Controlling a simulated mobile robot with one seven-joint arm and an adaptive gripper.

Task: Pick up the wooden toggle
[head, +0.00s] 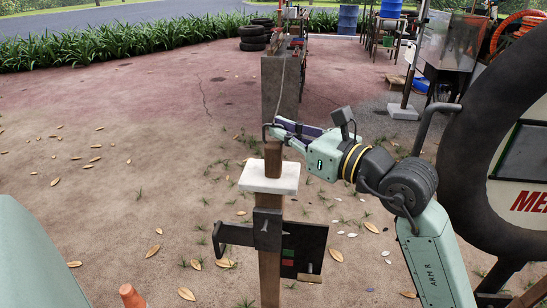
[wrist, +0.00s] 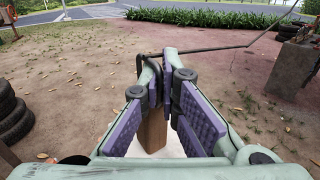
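The wooden toggle, a short brown upright block (head: 273,160), stands on a white slab (head: 255,183) on top of a wooden post. It also shows in the wrist view (wrist: 152,135), partly behind my fingers, with its upper end hidden there. My gripper (head: 270,128) reaches in from the right, with its fingertips at or just above the block's top. In the wrist view, the purple-padded fingers (wrist: 161,85) have their tips close together, with a narrow gap. I cannot tell whether they touch the block.
A thin dark cord or rod (wrist: 220,48) crosses beyond my fingertips. A grey pillar (head: 280,85) stands behind. The post carries a dark metal bracket (head: 267,228) and a dark panel (head: 305,250). A large wheel (head: 470,130) is at right. Open ground lies left.

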